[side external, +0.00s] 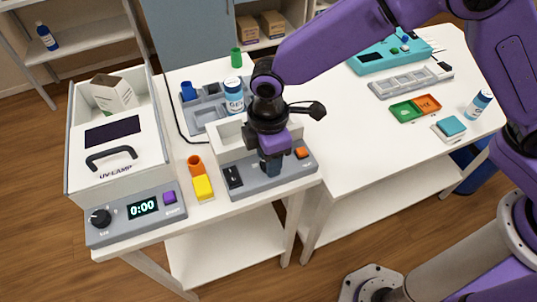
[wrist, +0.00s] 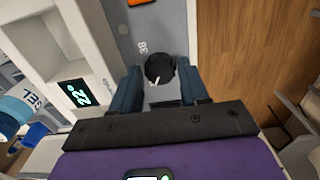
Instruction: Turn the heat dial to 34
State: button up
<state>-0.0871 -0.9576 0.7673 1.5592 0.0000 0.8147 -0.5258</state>
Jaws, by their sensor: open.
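The heat dial (wrist: 160,68) is a round black knob with a white pointer mark, set on a grey panel in the wrist view. The number 38 is printed beside it. A small black display (wrist: 77,92) next to it reads 22°. My gripper (wrist: 159,76) is open, with its two blue fingers on either side of the dial; I cannot tell whether they touch it. In the side view, my gripper (side external: 270,166) points down at the grey front panel (side external: 262,185) and hides the dial. The display (side external: 233,176) shows there to its left.
An orange button (side external: 301,152) sits right of my gripper on the same panel. The UV lamp box (side external: 115,160) has its own black knob (side external: 100,217) and a 0:00 display (side external: 142,208). A yellow block (side external: 203,188) stands between the devices. Free tabletop (side external: 345,135) lies to the right.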

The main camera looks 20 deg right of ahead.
jog(key=shift+f, duration=0.2)
jog(key=c, duration=0.8)
jog(key=shift+m, duration=0.3)
jog(key=m, duration=0.5)
jog(key=shift+r, duration=0.1)
jog(key=m, duration=0.6)
